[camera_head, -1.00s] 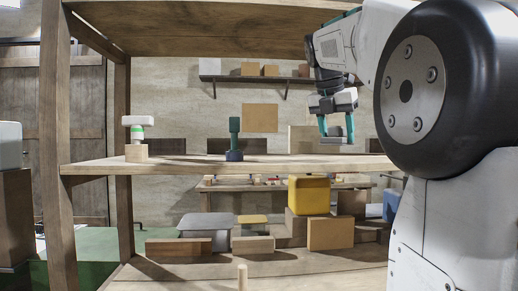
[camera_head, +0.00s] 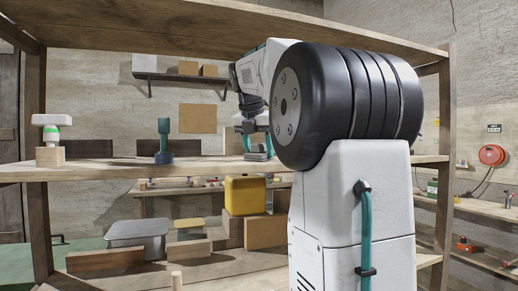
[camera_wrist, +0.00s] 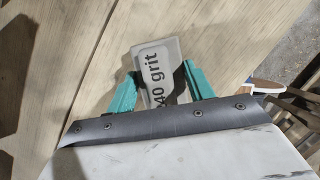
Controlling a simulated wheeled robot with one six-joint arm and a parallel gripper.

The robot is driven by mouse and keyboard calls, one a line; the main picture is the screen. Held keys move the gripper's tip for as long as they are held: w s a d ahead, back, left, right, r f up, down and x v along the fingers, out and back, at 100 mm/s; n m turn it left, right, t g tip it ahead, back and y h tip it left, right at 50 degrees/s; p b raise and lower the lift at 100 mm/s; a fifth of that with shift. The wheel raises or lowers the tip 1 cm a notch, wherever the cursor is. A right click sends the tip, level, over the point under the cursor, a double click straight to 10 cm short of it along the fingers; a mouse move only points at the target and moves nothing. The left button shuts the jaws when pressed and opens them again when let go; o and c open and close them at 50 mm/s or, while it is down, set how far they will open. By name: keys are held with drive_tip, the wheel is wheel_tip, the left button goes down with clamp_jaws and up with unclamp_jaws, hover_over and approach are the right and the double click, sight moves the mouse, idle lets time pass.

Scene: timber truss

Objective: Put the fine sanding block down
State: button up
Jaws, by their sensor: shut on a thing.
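The fine sanding block (camera_wrist: 153,62) is a grey slab with black lettering that reads "40 grit", its start cut off by my gripper body. My gripper (camera_wrist: 158,72) is shut on it, with one teal finger on each side. In the head view the block (camera_head: 259,156) is a small grey piece under my gripper (camera_head: 254,143), low over the right part of the wooden shelf board (camera_head: 105,169). I cannot tell whether it touches the board. My arm hides part of the shelf to the right.
A teal upright tool with a dark blue base (camera_head: 163,142) and a white-and-green item (camera_head: 51,128) on a wooden block (camera_head: 50,157) stand farther left on the board. A shelf post (camera_head: 37,190) is at left. A yellow box (camera_head: 245,195) sits below.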

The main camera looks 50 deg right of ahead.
drive_tip(key=o, duration=0.9)
drive_tip(key=shift+f, duration=0.1)
drive_tip(key=v, duration=0.7)
drive_tip(key=shift+a+r, duration=0.15)
drive_tip(key=shift+r, duration=0.25)
